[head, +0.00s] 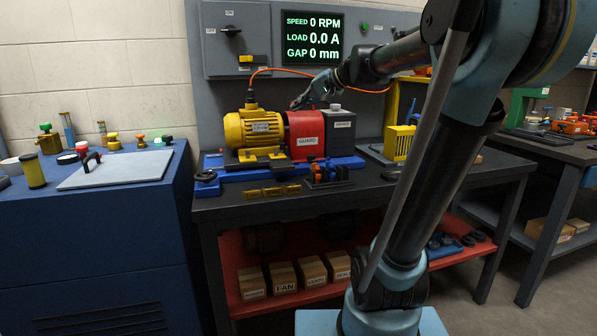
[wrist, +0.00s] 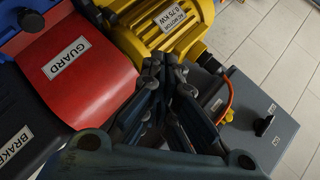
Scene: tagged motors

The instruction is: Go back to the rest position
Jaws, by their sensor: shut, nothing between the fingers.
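My gripper (head: 312,97) is above and just behind the red guard in the head view, near the yellow motor. It is shut with nothing between its fingers. In the wrist view my gripper (wrist: 165,65) hangs over the gap between the red guard (wrist: 75,60) and the yellow motor (wrist: 170,28). The yellow motor (head: 253,130) and the red guard (head: 304,135) sit side by side on a blue base (head: 235,174). The grey brake block (head: 338,124) stands to the right of the guard. Whether my fingertips touch anything cannot be told.
A grey control panel (head: 231,45) with a display (head: 314,38) stands behind the bench (head: 440,180). An orange cable (head: 275,69) runs from the motor behind my arm. A blue cabinet (head: 90,240) stands left. A yellow slotted part (head: 398,142) sits right of the brake.

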